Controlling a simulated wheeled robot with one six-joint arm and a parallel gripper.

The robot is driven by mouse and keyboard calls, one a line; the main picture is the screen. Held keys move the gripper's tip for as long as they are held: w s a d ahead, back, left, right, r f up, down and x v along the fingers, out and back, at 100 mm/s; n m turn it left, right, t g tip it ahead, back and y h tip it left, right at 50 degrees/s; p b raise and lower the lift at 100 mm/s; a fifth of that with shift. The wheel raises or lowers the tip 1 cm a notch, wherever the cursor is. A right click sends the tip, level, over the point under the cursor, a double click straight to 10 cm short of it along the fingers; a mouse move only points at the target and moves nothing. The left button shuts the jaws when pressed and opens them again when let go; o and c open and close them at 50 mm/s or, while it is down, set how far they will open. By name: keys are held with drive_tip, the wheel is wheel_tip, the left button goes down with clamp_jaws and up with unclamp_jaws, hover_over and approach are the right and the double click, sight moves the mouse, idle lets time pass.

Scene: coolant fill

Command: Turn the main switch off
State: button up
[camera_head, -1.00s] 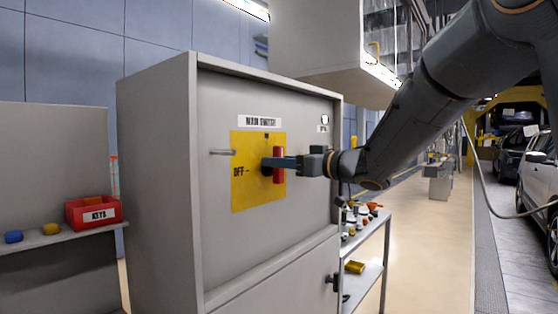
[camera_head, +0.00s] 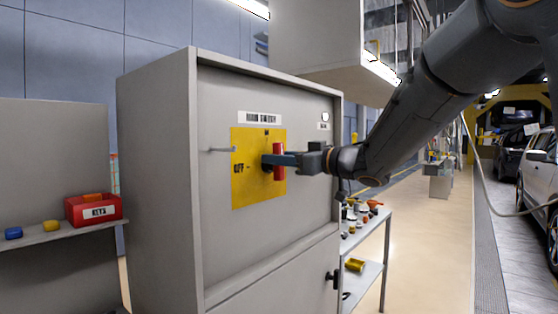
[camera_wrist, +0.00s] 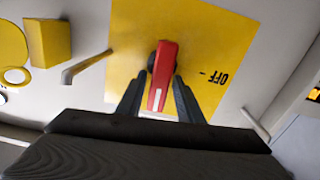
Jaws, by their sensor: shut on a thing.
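The main switch is a red handle (camera_head: 279,161) on a yellow plate (camera_head: 258,195) on the grey cabinet's front. The plate has an OFF mark at its left side in the head view. My gripper (camera_head: 274,161) reaches in from the right and is shut on the red handle. The handle stands upright in the head view. In the wrist view the red handle (camera_wrist: 162,75) lies between the two dark fingers of my gripper (camera_wrist: 160,100), and the OFF mark (camera_wrist: 217,79) is to its right. The handle's pivot is partly hidden by the fingers.
A small grey peg (camera_head: 222,150) sticks out left of the plate. A red key box (camera_head: 94,211) stands on a shelf at left, with blue and yellow items beside it. A cart (camera_head: 372,240) with small items stands right of the cabinet. The aisle floor at right is clear.

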sight(266, 167)
drive_tip(key=n, duration=0.1)
drive_tip(key=n+b, duration=0.2)
drive_tip(key=n, duration=0.1)
drive_tip(key=shift+s+a+f, duration=0.2)
drive_tip(key=shift+s+f, duration=0.05)
drive_tip(key=shift+f, duration=0.15)
drive_tip(key=shift+s+a+f+n+b, duration=0.15)
drive_tip(key=shift+f+n+b, duration=0.1)
drive_tip(key=shift+n+b, duration=1.3)
drive_tip(key=shift+s+a+f+n+b, duration=0.1)
drive_tip(key=shift+f+n+b, duration=0.15)
drive_tip(key=shift+n+b, duration=1.25)
drive_tip(key=shift+s+a+f+n+b, duration=0.15)
drive_tip(key=shift+f+n+b, duration=0.1)
drive_tip(key=shift+n+b, duration=1.3)
drive_tip(key=shift+f+n+b, duration=0.15)
drive_tip(key=shift+n+b, duration=0.65)
drive_tip(key=shift+n, duration=0.5)
drive_tip(key=shift+d+n+b, duration=0.1)
drive_tip(key=shift+n+b, duration=0.3)
drive_tip(key=shift+n, duration=0.1)
drive_tip(key=o, duration=0.7)
drive_tip(key=shift+w+d, duration=0.1)
